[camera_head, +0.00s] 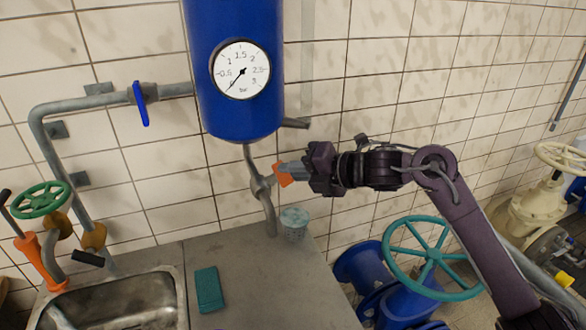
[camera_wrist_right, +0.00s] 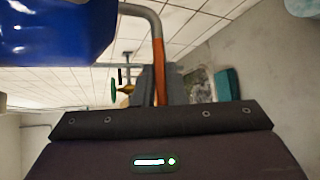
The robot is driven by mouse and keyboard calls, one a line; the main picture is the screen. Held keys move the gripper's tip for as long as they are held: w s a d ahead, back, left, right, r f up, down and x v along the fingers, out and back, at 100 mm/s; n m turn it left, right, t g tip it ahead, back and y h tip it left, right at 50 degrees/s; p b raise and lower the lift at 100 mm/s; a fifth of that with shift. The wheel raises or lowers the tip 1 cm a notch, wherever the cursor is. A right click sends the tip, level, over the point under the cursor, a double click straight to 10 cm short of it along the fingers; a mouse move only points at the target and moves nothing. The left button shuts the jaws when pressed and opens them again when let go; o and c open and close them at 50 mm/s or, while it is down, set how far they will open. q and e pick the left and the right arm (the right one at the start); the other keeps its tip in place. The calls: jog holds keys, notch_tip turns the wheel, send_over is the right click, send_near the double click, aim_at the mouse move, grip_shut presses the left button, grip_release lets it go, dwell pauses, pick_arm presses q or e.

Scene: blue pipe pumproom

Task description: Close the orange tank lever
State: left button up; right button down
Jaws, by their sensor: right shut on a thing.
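The orange tank lever (camera_head: 282,174) sits on the grey pipe valve (camera_head: 262,187) below the blue tank (camera_head: 236,70). My right gripper (camera_head: 284,173) comes in from the right and is shut on the lever. In the right wrist view the lever (camera_wrist_right: 161,80) shows as an orange strip at the grey fingers (camera_wrist_right: 153,86), beside the grey pipe. The fingers hide part of the lever. My left gripper is in neither view.
A grey counter (camera_head: 250,280) below carries a teal sponge (camera_head: 208,289) and a speckled cup (camera_head: 295,222). A sink (camera_head: 115,305) is at the left. A large teal handwheel (camera_head: 432,257) stands below my right arm. A blue lever (camera_head: 140,103) is on the left pipe.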

jog(key=shift+a+r+m+g+h+p, duration=0.15)
jog(key=shift+m+g+h+p, duration=0.35)
jog(key=shift+m+h+p, duration=1.4)
jog(key=shift+a+r+m+g+h+p, duration=0.1)
jog(key=shift+r+m+g+h+p, duration=0.3)
jog(key=shift+p, duration=2.9)
jog(key=shift+f, duration=0.2)
jog(key=c, duration=1.5)
grip_release()
jog(key=shift+d, duration=0.1)
